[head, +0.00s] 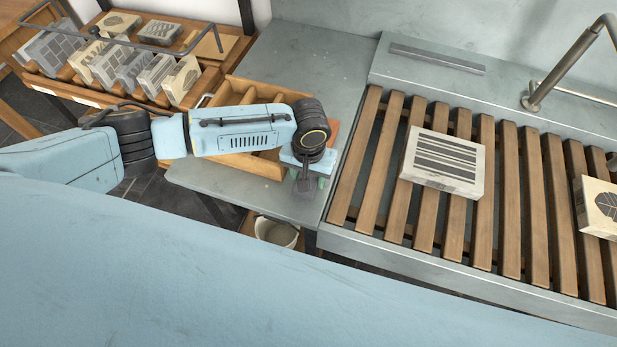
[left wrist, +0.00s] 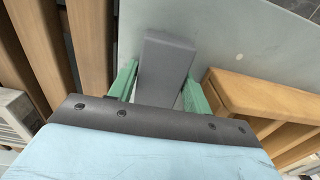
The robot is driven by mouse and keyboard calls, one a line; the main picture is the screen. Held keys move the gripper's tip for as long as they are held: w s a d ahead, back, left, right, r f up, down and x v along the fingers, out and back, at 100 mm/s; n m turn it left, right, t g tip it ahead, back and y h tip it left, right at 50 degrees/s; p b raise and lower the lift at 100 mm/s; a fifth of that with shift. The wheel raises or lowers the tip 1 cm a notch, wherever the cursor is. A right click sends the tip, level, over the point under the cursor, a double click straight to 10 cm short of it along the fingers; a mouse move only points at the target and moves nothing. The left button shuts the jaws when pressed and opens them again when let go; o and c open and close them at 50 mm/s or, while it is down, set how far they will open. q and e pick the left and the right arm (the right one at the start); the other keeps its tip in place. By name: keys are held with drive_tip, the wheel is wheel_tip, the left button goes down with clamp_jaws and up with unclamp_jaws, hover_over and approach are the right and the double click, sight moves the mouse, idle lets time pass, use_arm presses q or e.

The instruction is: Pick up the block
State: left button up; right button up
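A pale block with dark stripes on its top (head: 445,160) lies flat on the wooden slats. A second pale block with a dark leaf print (head: 598,207) lies on the slats at the right edge, partly cut off. My left gripper (head: 308,182) points down over the grey worktop, left of the slats and apart from the striped block. I see no block held. My right gripper is not in view.
A wooden rack (head: 205,85) with several printed blocks stands at the upper left. A wooden divided tray (head: 262,165) sits on the grey worktop (head: 310,60) under my left arm. A bent metal pipe (head: 565,70) rises behind the slats (head: 372,165). A pale bucket (head: 277,233) is below.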

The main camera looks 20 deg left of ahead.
use_arm(q)
drive_tip(key=c, duration=0.7)
drive_tip(key=shift+r, duration=0.15)
wheel_tip(320, 180, up, 10)
drive_tip(key=shift+f+p, duration=0.1)
drive_tip(key=shift+p, duration=0.6)
